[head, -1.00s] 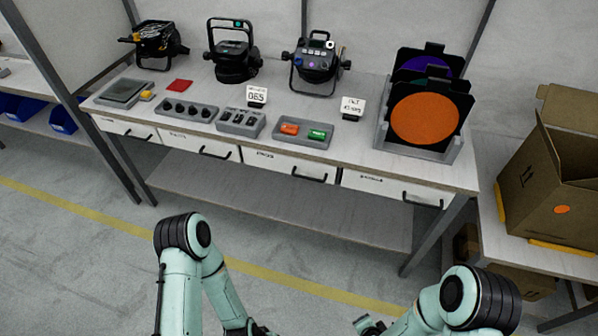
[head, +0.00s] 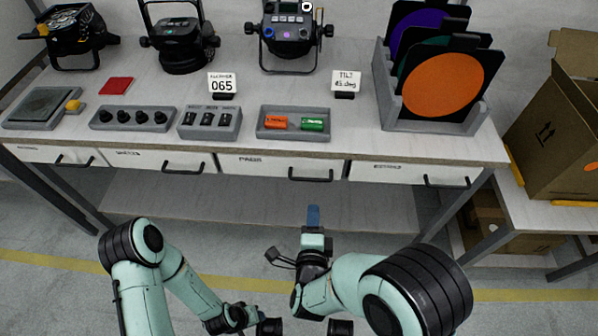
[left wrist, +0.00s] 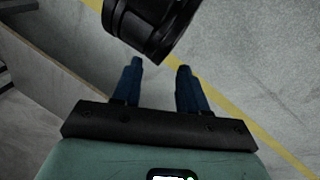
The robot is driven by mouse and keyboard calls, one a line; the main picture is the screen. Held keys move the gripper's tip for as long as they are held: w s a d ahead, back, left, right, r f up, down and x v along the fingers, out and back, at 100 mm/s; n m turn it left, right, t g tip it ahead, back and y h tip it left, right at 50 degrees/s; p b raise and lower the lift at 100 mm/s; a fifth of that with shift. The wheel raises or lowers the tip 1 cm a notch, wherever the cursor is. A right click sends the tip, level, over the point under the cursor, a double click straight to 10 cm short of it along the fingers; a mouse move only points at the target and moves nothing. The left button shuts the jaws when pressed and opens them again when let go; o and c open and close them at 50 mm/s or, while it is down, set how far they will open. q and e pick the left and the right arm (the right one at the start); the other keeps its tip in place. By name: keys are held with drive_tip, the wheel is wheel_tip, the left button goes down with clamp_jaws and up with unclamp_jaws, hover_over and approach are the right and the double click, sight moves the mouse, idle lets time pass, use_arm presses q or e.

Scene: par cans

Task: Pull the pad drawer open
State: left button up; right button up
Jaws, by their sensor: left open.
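The pad drawer (head: 265,166) is the white front labelled "PADS", third from the left under the bench top in the head view. It looks closed, flush with its neighbours. Its black bar handle (head: 311,175) is on the right part of its front. My right gripper (head: 313,216) points up towards the bench, below that handle and apart from it. Its blue fingers overlap in the view, so its opening is unclear. My left gripper (left wrist: 160,65) shows in the left wrist view with two blue fingers apart and nothing between them.
Other closed drawers flank it, one on the right (head: 408,173). On the bench top (head: 240,140) stand a tray of orange and green pads (head: 292,123), sign cards, lamps and a filter rack (head: 438,127). A cardboard box (head: 552,140) sits at the right. A lower shelf (head: 250,200) lies beneath.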

sight(313, 180)
use_arm(q)
drive_tip(key=shift+t, duration=0.4)
drive_tip(key=w, duration=0.1)
drive_tip(key=w+a+f+b, duration=0.1)
drive_tip(key=w+f, duration=0.1)
drive_tip(key=shift+a+b, duration=0.4)
use_arm(e)
drive_tip(key=x, duration=0.9)
drive_tip(key=r+x, duration=0.1)
drive_tip(key=x, duration=0.3)
drive_tip(key=shift+w+a+f, duration=0.1)
drive_tip(key=shift+w+a, duration=0.15)
drive_tip(key=shift+w, duration=0.1)
clamp_jaws()
